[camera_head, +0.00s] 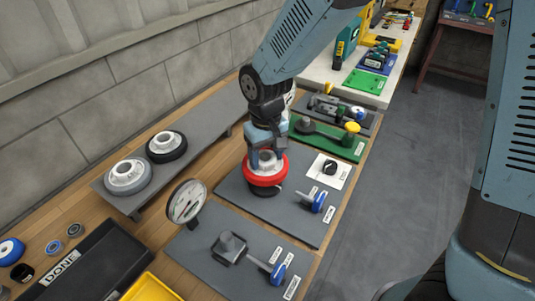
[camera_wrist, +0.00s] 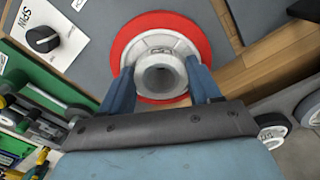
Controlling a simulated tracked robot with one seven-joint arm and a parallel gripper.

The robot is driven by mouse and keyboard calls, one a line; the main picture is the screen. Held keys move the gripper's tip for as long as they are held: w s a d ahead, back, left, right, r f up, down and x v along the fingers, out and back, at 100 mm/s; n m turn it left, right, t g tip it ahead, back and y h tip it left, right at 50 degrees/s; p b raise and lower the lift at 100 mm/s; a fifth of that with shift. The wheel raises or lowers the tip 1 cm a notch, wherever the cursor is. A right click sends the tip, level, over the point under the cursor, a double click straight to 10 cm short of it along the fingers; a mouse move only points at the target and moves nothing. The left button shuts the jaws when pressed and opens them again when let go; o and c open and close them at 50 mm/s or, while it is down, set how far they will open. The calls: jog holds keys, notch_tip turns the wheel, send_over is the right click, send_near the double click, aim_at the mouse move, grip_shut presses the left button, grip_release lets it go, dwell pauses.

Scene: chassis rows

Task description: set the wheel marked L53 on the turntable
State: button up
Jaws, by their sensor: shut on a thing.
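My gripper (camera_head: 266,153) is shut on the hub of a wheel with a red rim (camera_head: 265,179) and a white-grey centre. In the wrist view, the blue fingers of my gripper (camera_wrist: 163,82) stand on both sides of the hub, and the red rim (camera_wrist: 124,36) spreads around them. I cannot read a mark on this wheel. It is over a grey board (camera_head: 305,219), with a dark round part (camera_head: 263,190) just below it that may be the turntable. The wheel hides most of that part, and I cannot tell whether they touch.
A grey-rimmed wheel (camera_head: 128,176) and a black-rimmed wheel (camera_head: 166,147) lie on a raised grey shelf (camera_head: 207,122). A dial gauge (camera_head: 187,202) stands left of the board. A black knob (camera_head: 330,167) and a blue-handled part (camera_head: 312,202) are close on the right.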

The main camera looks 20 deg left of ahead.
jog(key=shift+f, duration=1.25)
dwell(0.9)
jog(key=shift+f, duration=0.35)
jog(key=shift+f, duration=0.55)
jog(key=o, duration=1.4)
jog(key=shift+o, duration=0.2)
notch_tip(320, 180, up, 14)
jog(key=shift+w+f, duration=0.1)
